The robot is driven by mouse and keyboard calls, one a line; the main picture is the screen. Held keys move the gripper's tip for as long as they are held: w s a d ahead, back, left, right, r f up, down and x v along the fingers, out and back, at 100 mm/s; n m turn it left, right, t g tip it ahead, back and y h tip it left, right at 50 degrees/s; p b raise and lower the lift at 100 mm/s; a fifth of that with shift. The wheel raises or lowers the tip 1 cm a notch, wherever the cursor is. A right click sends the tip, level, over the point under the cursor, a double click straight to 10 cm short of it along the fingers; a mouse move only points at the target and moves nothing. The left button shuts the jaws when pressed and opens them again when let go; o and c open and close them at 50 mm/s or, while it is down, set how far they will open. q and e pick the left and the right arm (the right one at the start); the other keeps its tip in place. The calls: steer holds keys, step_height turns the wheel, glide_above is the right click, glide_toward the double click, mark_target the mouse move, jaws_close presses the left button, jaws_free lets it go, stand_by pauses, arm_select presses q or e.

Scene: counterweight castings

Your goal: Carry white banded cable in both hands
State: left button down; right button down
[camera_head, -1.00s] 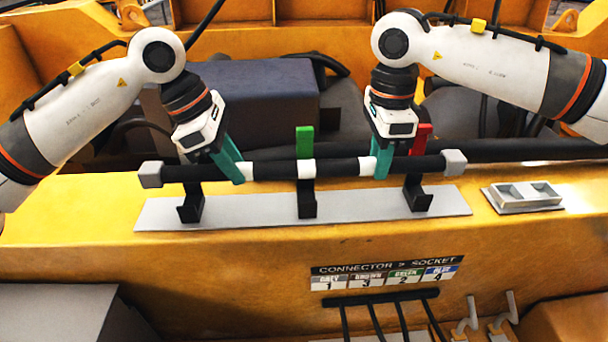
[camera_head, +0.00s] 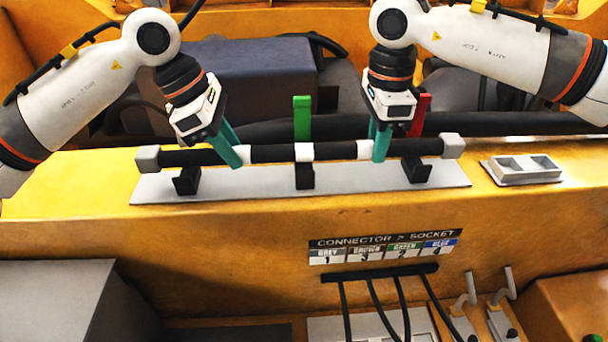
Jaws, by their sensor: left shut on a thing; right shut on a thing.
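The cable (camera_head: 335,151) is a straight black bar with white bands and grey end blocks, lying level across the view. My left gripper (camera_head: 234,157) is shut on it beside the left white band. My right gripper (camera_head: 380,150) is shut on it beside the right white band. A third white band (camera_head: 304,152) sits mid-span between them. The cable passes across the tops of black cradles, such as the left one (camera_head: 187,182) and right one (camera_head: 418,173). I cannot tell whether it touches them.
The cradles stand on a grey plate (camera_head: 350,180) on a yellow ledge. A green tab (camera_head: 302,118) and a red tab (camera_head: 421,110) rise behind the cable. A grey two-well block (camera_head: 522,168) is right. A connector-socket label (camera_head: 385,246) is below, with black leads.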

arm_select(q)
steer(key=shift+s+f+b, duration=0.15)
steer(key=shift+f+b, duration=0.4)
steer(key=shift+f, duration=0.15)
arm_select(e)
steer(key=shift+s+f, duration=0.1)
steer(key=shift+f, duration=0.65)
arm_select(q)
steer(key=shift+w+f+b, duration=0.25)
steer(key=shift+f+b, duration=0.3)
steer(key=shift+f, duration=0.1)
arm_select(e)
steer(key=shift+w+f, duration=0.25)
steer(key=shift+f, duration=0.4)
arm_select(q)
steer(key=c, duration=1.2)
jaws_free()
steer(key=shift+r, duration=0.15)
arm_select(e)
steer(key=c, duration=1.2)
jaws_free()
steer(key=shift+r, duration=0.15)
arm_select(q)
steer(key=shift+o, duration=0.2)
steer(key=shift+s, duration=0.15)
arm_select(e)
steer(key=shift+o, duration=0.2)
steer(key=shift+s+r, duration=0.1)
steer(key=shift+s, duration=0.05)
